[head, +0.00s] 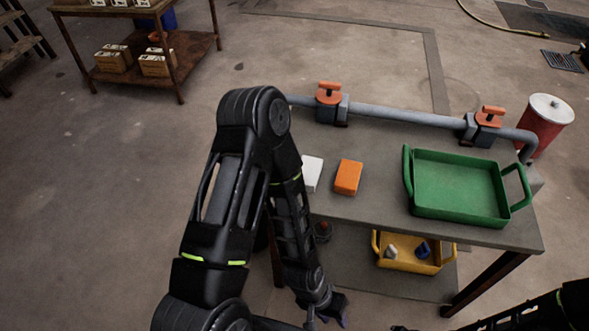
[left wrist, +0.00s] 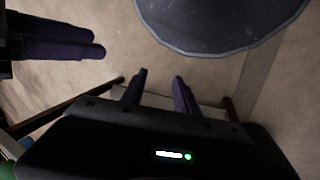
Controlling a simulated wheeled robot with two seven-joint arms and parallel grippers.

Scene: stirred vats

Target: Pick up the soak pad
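A white block (head: 312,172) and an orange block (head: 348,177) lie side by side on the grey table top. I cannot tell by looks which one is the soak pad. My left gripper (head: 333,317) hangs low in front of the table, below the blocks in the head view and away from both. In the left wrist view its two purple fingers (left wrist: 160,76) stand apart with nothing between them. Another pair of purple fingers (left wrist: 58,38), apparently my right gripper, shows there at upper left; their opening is unclear. My left arm passes close beside the white block.
A green tray (head: 411,190) stands on the table's right side. A pipe (head: 400,116) with two orange-handled valves runs along the back edge. A yellow crate (head: 436,268) with small items sits on the lower shelf. A red drum (head: 545,122) stands behind right.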

